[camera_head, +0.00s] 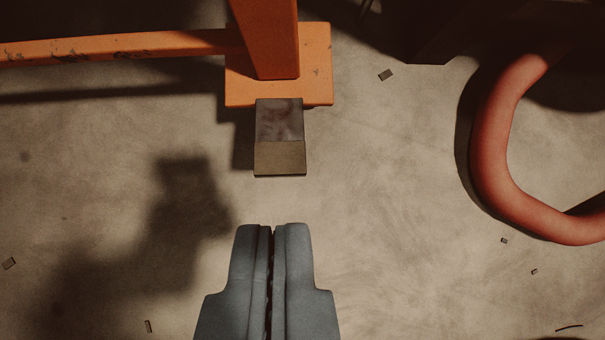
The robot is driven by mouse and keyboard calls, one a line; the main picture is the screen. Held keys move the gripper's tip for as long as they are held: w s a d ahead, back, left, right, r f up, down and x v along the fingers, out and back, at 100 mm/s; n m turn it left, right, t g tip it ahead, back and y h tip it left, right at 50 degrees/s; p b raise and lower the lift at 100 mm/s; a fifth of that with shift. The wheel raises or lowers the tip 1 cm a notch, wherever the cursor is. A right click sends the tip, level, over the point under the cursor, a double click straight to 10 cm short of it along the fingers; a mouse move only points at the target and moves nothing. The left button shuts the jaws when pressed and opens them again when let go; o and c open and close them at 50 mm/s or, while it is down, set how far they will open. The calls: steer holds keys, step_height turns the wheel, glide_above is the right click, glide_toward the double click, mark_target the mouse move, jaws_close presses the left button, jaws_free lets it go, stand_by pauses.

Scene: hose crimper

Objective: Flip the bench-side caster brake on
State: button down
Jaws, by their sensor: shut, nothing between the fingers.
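A brown-grey brake pedal (280,135) sticks out from under the front edge of an orange foot plate (315,88). It looks like a short block with a darker, scuffed upper face and a lighter front face. Whether it is up or down I cannot tell. The caster wheel itself is hidden. My gripper (273,228) is shut and empty at the bottom centre. Its fingertips point toward the pedal and appear apart from it, with bare floor showing between.
An orange post (268,38) rises from the plate, and an orange rail (120,47) runs left from it. A thick red hose (490,140) curves on the right. Small dark chips (385,75) lie on the concrete floor. The floor around the pedal's front is clear.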

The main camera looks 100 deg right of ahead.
glide_above(282, 175)
steer(key=f, duration=0.8)
steer(key=shift+w+d+f, duration=0.15)
steer(key=shift+w+d, duration=0.15)
steer(key=shift+d, duration=0.1)
steer(key=f, duration=0.3)
steer(key=shift+s+a, duration=0.15)
steer(key=shift+a, duration=0.05)
steer(key=shift+a+f, duration=0.1)
steer(key=shift+f, duration=0.45)
steer(key=shift+s+a, duration=0.1)
steer(key=shift+s, duration=0.05)
steer(key=shift+s+a+f+t+h, duration=0.2)
steer(key=shift+a+f+t+h, duration=0.05)
steer(key=shift+f+t+h, duration=0.35)
steer(key=shift+s+a+f+t+h, duration=0.2)
steer(key=shift+f+t+h, duration=0.25)
steer(key=shift+h, duration=0.25)
steer(key=shift+s+a+f, duration=0.1)
steer(key=shift+a+f, duration=0.1)
steer(key=shift+f, duration=0.75)
steer(key=shift+s+f, duration=0.1)
steer(key=shift+f, duration=0.1)
